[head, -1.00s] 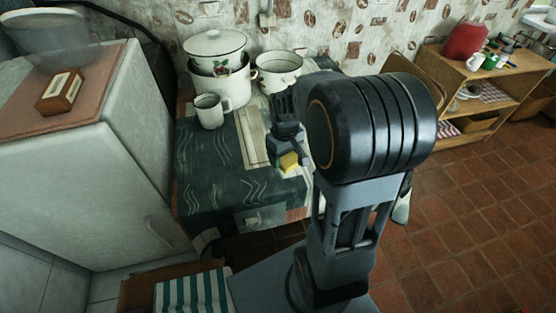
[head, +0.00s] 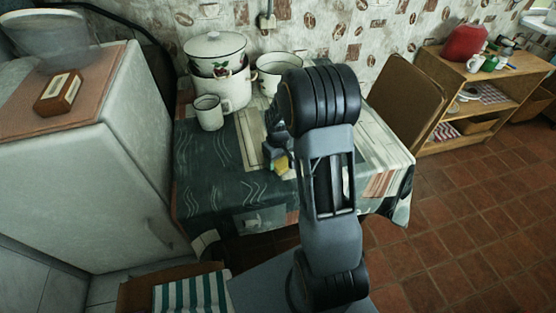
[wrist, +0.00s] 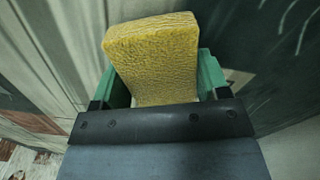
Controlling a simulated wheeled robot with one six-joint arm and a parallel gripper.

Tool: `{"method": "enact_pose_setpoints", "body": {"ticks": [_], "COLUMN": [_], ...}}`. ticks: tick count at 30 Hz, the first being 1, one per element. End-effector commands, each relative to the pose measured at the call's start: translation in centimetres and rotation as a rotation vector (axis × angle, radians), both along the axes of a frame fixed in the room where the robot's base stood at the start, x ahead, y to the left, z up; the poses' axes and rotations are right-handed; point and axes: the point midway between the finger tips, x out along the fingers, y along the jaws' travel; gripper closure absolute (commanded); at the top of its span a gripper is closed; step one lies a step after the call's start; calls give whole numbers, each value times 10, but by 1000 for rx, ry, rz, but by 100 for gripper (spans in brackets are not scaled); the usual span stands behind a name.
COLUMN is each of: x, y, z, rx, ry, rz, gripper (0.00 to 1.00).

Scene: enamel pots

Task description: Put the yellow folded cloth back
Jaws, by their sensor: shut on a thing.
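The yellow folded cloth (wrist: 155,60) is a textured yellow block held between the green fingers of my gripper (wrist: 158,88) in the wrist view. In the head view, the cloth (head: 282,164) shows as a small yellow patch beside my gripper (head: 277,158), over the patterned tablecloth of the table (head: 225,180). My arm hides part of the gripper there. My gripper is shut on the cloth. I cannot tell from these views whether the cloth touches the table.
Enamel pots (head: 217,72) and a white mug (head: 209,112) stand at the table's back left. Another white pot (head: 277,72) is partly behind my arm. A brown chair (head: 408,100) stands right of the table. The table's front left is clear.

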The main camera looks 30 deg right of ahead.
Motion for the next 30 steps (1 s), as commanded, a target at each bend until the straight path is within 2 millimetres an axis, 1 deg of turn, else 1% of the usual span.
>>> {"method": "enact_pose_setpoints", "body": {"ticks": [1,8,12,13,20,21,27,30], "x": [0,0,0,0,0,0,0,0], "y": [0,0,0,0,0,0,0,0], "z": [-2,-2,-7,-6,-5,-5,-4,2], "rx": [0,0,0,0,0,0,0,-1], "ry": [0,-1,0,-1,-1,-1,-1,-2], "rz": [0,0,0,0,0,0,0,0], "gripper": [57,57,57,30,8,6,6,6]}}
